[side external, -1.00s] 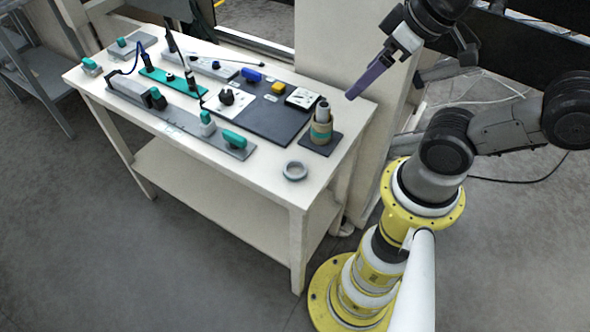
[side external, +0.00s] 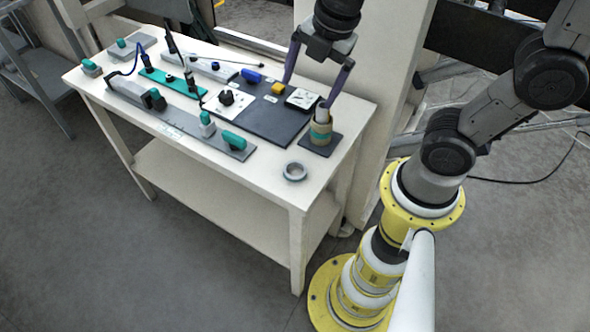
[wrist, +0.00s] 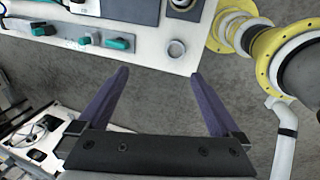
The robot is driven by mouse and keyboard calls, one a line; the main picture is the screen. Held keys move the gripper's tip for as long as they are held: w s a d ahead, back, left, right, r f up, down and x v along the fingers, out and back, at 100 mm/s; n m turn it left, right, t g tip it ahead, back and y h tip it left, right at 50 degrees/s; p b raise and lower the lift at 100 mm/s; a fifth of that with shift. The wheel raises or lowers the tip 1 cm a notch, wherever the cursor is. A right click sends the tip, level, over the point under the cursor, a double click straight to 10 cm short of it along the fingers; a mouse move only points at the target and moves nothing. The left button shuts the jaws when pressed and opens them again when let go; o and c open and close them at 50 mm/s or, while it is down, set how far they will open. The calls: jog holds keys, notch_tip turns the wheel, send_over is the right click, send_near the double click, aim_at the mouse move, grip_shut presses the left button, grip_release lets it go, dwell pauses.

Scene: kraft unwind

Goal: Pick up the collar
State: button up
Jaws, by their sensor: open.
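The collar appears to be the grey ring (side external: 295,179) lying flat on the white table near its front right corner. In the wrist view the ring (wrist: 169,50) lies beyond my fingertips, right of the middle between them. Its hole faces up and nothing touches it. My gripper (side external: 308,94) is open and empty, pointing down above the back right part of the table, behind and above the ring in the side view. Its two purple fingers show wide apart in the wrist view (wrist: 160,73), with floor visible between them.
A tan roll on a post (side external: 320,133) stands on a dark square base behind the ring. A grey bar with green handles (side external: 233,140) lies to the left. The tabletop around the ring is clear.

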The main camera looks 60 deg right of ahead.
notch_tip(320, 180, down, 8)
jog(key=w+a+n+g, duration=0.1)
jog(key=a+n+g, duration=0.2)
send_near(294, 174)
jog(key=f, duration=0.6)
jog(key=shift+s+a+f, duration=0.1)
jog(key=shift+a+f, duration=0.1)
jog(key=shift+f, duration=0.15)
jog(key=c, duration=1.4)
jog(key=shift+r, duration=0.15)
jog(key=shift+c, duration=0.2)
